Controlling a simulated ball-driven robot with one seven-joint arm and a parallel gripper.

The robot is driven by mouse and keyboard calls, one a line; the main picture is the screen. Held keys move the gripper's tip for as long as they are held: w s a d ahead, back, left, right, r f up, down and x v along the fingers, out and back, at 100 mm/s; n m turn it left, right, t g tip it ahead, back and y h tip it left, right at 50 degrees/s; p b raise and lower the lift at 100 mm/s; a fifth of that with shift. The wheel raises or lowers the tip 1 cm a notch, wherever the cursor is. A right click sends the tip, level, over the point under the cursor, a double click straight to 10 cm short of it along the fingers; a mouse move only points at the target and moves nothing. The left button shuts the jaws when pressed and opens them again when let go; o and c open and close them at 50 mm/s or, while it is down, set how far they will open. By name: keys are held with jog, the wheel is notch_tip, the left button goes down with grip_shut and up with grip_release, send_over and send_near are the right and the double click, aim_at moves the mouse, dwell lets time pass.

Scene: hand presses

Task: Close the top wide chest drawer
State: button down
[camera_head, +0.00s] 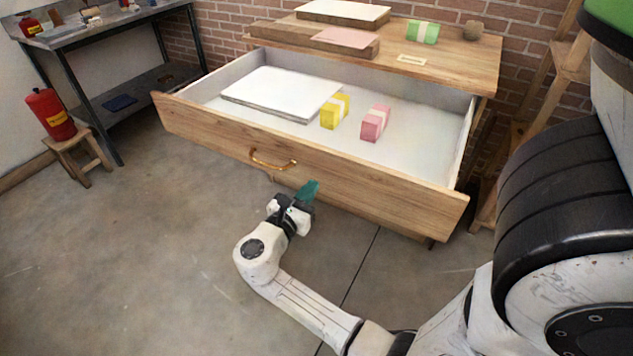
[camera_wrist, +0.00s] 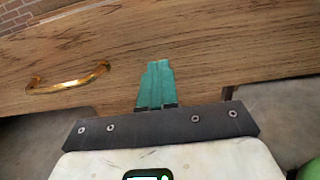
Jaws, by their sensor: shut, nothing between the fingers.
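The top wide chest drawer (camera_head: 335,185) is pulled far out of the wooden chest (camera_head: 480,65). Its wooden front carries a brass handle (camera_head: 273,163), left of the front's middle. The handle also shows at the left in the wrist view (camera_wrist: 68,84). My gripper (camera_head: 308,190) has teal fingers pressed together, with nothing between them. It is at the lower part of the drawer front, a little right of the handle. In the wrist view the fingertips (camera_wrist: 159,66) overlap the drawer front (camera_wrist: 210,55); I cannot tell whether they touch it.
Inside the drawer lie a white stack (camera_head: 280,92), a yellow bundle (camera_head: 335,111) and a pink bundle (camera_head: 375,123). A workbench (camera_head: 110,35) stands at the left, near a red canister (camera_head: 50,113) on a stool (camera_head: 78,146). The floor before the drawer is clear.

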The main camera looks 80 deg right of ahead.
aim_at(323, 174)
jog(key=shift+x, duration=1.8)
